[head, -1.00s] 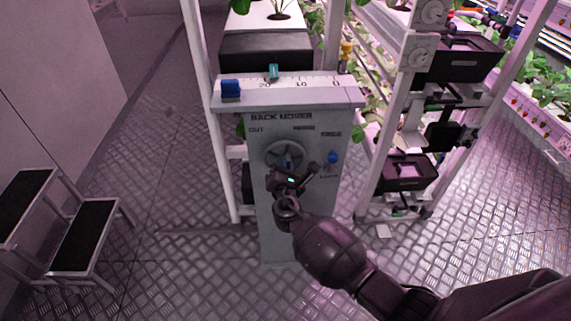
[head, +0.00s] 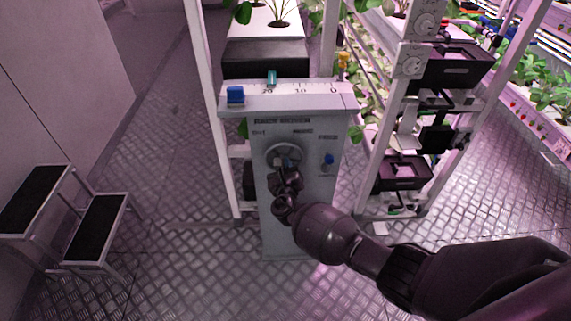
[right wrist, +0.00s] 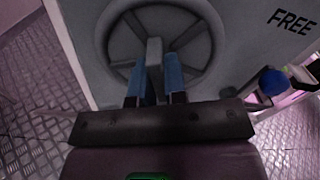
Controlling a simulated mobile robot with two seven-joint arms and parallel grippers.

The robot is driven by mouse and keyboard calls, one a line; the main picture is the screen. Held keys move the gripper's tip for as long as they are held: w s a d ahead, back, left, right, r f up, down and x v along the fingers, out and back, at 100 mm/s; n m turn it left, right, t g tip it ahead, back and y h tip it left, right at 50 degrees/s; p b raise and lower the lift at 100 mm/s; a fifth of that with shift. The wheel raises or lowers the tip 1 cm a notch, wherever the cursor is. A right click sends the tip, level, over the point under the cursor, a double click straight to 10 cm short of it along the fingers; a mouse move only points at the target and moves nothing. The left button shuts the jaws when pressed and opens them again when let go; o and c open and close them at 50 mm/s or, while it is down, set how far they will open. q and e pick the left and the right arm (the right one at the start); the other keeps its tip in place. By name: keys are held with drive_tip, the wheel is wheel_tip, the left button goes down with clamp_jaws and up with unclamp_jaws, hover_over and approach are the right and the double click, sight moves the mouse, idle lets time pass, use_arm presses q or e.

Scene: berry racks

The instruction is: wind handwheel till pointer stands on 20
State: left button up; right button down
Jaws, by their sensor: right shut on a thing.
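The grey handwheel (head: 270,153) is on the front of the rack mover box (head: 325,190). My right gripper (head: 285,170) is in front of it and hides part of it. In the right wrist view, the blue-lined fingers of my right gripper (right wrist: 157,82) are shut on the wheel's grey handle (right wrist: 154,58), one on each side; the wheel's rim and spokes (right wrist: 160,12) show behind. The teal pointer (head: 271,77) stands at the white scale (head: 315,88), very near the 20 mark, perhaps slightly right of the numeral. My left gripper is not in view.
A blue block (head: 235,95) sits at the ledge's left end. A blue knob (head: 328,158) is right of the wheel, by the word FREE in the wrist view. A step stool (head: 90,235) stands at left. Plant racks (head: 400,100) stand at right. The floor between is clear.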

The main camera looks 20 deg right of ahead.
drive_tip(key=shift+r+n+p, duration=0.1)
drive_tip(key=shift+n+p, duration=0.55)
drive_tip(key=shift+n, duration=0.95)
drive_tip(key=c, duration=1.2)
unclamp_jaws()
drive_tip(key=shift+o, duration=0.2)
drive_tip(key=shift+s+a, duration=0.1)
drive_tip(key=shift+s, duration=0.3)
drive_tip(key=p+v, duration=0.2)
drive_tip(key=v, duration=0.8)
drive_tip(key=shift+p, duration=0.3)
